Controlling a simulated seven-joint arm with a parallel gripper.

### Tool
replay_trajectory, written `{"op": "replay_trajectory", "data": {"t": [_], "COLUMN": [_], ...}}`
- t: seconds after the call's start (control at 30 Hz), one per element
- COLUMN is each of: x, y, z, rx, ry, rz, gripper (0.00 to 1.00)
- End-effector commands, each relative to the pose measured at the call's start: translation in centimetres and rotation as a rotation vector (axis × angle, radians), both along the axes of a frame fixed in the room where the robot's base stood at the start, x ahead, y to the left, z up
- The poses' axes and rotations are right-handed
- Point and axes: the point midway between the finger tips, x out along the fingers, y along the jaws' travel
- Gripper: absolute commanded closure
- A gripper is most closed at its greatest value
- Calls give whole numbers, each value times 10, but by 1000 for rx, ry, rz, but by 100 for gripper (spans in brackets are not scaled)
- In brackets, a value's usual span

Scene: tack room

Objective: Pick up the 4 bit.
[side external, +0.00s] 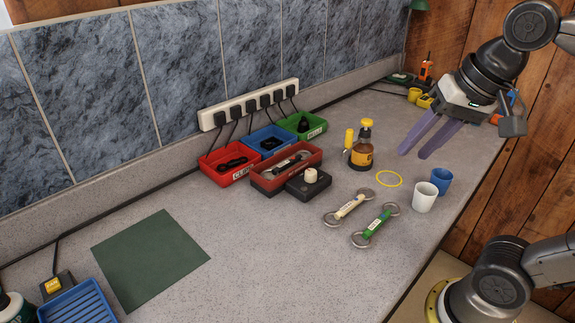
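Two bits with metal rings lie flat on the grey counter: a cream-labelled bit (349,206) and a green-labelled bit (376,223) just to its right and nearer. Another bit (290,163) lies in the long dark red tray (268,184). The label marks are too small for me to read, so I cannot tell which is the 4. My gripper (413,155) has two purple fingers, spread apart with nothing between them. It hangs above the counter at the right, up and to the right of the bits, touching none of them.
Red (226,178), blue (256,142) and green (312,134) bins sit below a power strip (248,104). A green mat (150,262) lies left; the front middle is clear.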

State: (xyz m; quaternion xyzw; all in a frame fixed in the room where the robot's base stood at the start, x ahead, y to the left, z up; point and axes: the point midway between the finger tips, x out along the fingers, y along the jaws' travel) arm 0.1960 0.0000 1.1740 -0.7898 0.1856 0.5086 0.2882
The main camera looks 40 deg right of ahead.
Motion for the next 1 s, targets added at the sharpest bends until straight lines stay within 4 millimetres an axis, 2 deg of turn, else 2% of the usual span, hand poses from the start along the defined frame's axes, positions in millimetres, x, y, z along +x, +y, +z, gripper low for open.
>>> {"op": "replay_trajectory", "data": {"t": [0.03, 0.2, 0.33, 0.43, 0.57, 0.7, 0.8, 0.9, 1.0], "x": [15, 69, 117, 154, 203, 251, 277, 293, 298], "y": [0, 0, 0, -1, -1, -1, -1, -2, -2], "z": [14, 53, 69, 72, 63, 39, 16, -6, -24], "rx": [32, 138, 194, 222, 238, 234, 220, 205, 191], "ry": [18, 89, 144, 187, 240, 293, 325, 358, 389], "rz": [-72, -345, -529, -649, -775, -846, -851, -855, -858], "gripper": [61, 61, 61, 61, 61, 61, 61, 61, 61]}}
